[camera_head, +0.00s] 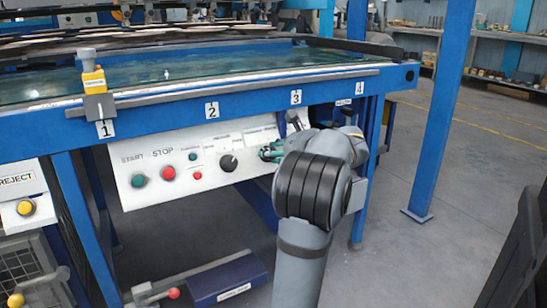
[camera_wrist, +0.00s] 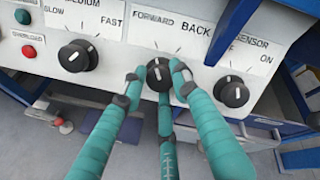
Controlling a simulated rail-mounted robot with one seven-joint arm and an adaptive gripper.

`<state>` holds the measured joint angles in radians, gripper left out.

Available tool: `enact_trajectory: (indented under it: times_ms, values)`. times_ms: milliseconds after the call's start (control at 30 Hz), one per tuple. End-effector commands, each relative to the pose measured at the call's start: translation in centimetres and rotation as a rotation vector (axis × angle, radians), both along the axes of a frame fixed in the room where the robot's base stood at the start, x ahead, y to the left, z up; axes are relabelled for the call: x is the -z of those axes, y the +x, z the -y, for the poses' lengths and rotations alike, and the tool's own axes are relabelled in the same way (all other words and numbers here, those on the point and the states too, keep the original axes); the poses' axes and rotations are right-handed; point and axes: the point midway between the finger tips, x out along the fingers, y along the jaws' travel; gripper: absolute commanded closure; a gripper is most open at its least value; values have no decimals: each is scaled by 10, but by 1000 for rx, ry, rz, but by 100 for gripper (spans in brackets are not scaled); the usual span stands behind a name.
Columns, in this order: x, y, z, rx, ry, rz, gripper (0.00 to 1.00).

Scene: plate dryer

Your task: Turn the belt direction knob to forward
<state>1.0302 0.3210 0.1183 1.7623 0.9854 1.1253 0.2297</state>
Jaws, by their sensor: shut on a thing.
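The belt direction knob (camera_wrist: 158,72) is black with a white pointer line and sits under the FORWARD and BACK labels in the wrist view. My gripper (camera_wrist: 158,78) has its teal fingertips closed on the left and right sides of this knob. The pointer line is small and looks near upright, so I cannot tell its exact setting. In the head view my gripper (camera_head: 268,152) is at the right part of the white control panel (camera_head: 140,190), and my fingers and wrist hide the knob there.
The speed knob (camera_wrist: 78,56) is left of my fingers and the sensor knob (camera_wrist: 234,91) is close on the right. The start button (camera_head: 139,180) and stop button (camera_head: 168,173) are further left. The blue table frame (camera_head: 250,100) runs above the panel.

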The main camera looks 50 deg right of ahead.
Motion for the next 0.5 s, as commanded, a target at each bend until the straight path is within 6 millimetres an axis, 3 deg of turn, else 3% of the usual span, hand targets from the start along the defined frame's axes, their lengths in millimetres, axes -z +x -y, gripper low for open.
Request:
enact_trajectory:
  times_ms: [500]
  values:
    - [-6, 4, -3, -43, -60, -11, 97]
